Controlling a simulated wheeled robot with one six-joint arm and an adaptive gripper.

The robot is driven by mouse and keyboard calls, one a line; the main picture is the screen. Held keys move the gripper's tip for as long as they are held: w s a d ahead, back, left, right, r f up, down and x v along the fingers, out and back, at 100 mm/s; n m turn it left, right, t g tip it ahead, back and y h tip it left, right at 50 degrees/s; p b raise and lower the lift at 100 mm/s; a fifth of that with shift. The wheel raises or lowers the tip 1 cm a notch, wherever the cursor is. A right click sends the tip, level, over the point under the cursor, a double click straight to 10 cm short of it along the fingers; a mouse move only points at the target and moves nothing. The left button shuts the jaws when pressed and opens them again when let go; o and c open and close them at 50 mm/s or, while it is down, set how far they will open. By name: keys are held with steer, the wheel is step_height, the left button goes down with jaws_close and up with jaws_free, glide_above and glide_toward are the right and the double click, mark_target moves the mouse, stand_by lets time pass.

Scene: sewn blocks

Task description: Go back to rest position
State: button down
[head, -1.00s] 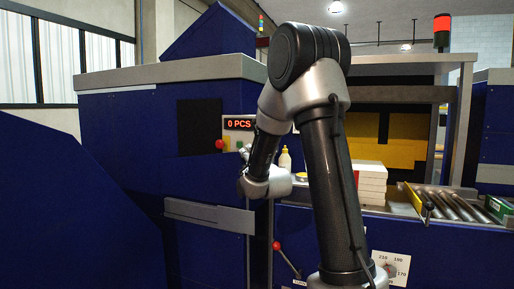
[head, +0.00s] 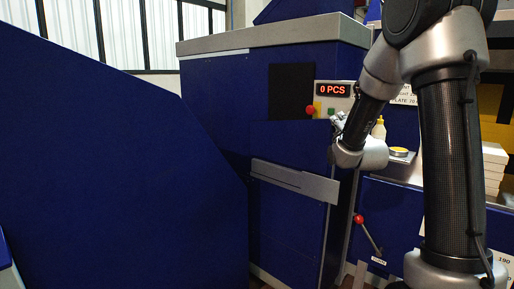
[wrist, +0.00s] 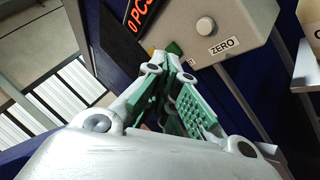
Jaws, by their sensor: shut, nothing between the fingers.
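My gripper (wrist: 168,62) fills the middle of the wrist view, with green pads on its grey fingers. Its fingertips are together and nothing shows between them. In the head view my gripper (head: 338,117) is small, beside the counter panel, and partly hidden by my wrist. The panel shows a red "0 PCS" display (head: 333,90), with a red button (head: 310,111) below it.
A blue machine body (head: 230,100) with a grey top edge stands behind, and a large blue panel (head: 90,150) at the left. A red-knobbed lever (head: 359,219) is below. A yellow-capped bottle (head: 379,129) and stacked white blocks (head: 495,165) stand behind my arm.

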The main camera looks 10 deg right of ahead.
step_height(320, 180, down, 15)
steer(key=s+m+g+y, duration=0.1)
steer(key=s+m+g, duration=0.2)
steer(key=m+g, duration=0.5)
steer(key=s+a+f+m+g, duration=0.2)
steer(key=s+f+m+g, duration=0.2)
steer(key=s+m, duration=0.4)
steer(key=s+a+r+m+g, duration=0.1)
steer(key=s+a+r+m, duration=0.1)
steer(key=s, duration=0.7)
steer(key=s+a+r+m+g+y, duration=0.1)
steer(key=s+r, duration=0.3)
steer(key=s, duration=0.6)
steer(key=s+a+r+m+g, duration=0.2)
steer(key=s+a+r+m, duration=0.1)
steer(key=s, duration=0.6)
steer(key=shift+s+r+m+y, duration=0.2)
steer(key=shift+m+y, duration=0.1)
steer(key=shift+y, duration=0.1)
